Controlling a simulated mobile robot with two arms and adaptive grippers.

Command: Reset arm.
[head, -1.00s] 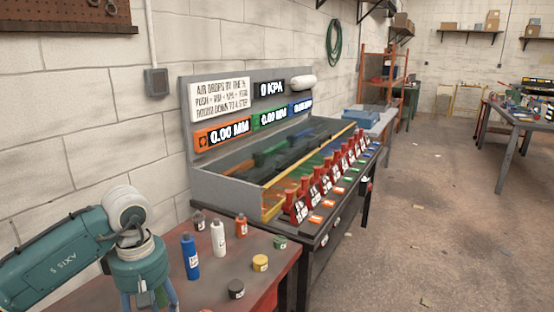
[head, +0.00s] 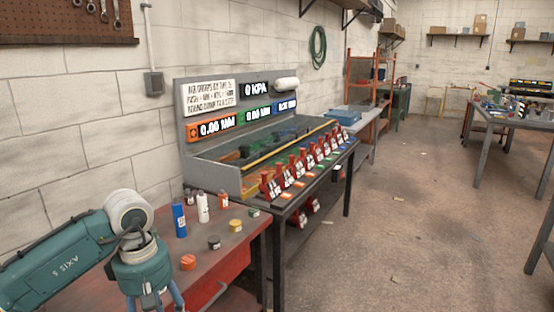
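My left arm (head: 65,250) reaches in from the lower left; it is teal with a pale grey round joint. My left gripper (head: 152,300) hangs downward at the bottom edge, beside the front left part of the red bench. Its fingers are cut off by the frame edge, so whether it is open or shut does not show. I see nothing held in the visible part. My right arm and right gripper are out of view.
A red-topped bench (head: 215,252) carries a blue bottle (head: 179,220), a white bottle (head: 202,207) and several small jars. Behind it stands a grey test rig (head: 212,178) with displays and a row of red units. Open floor (head: 420,220) lies to the right.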

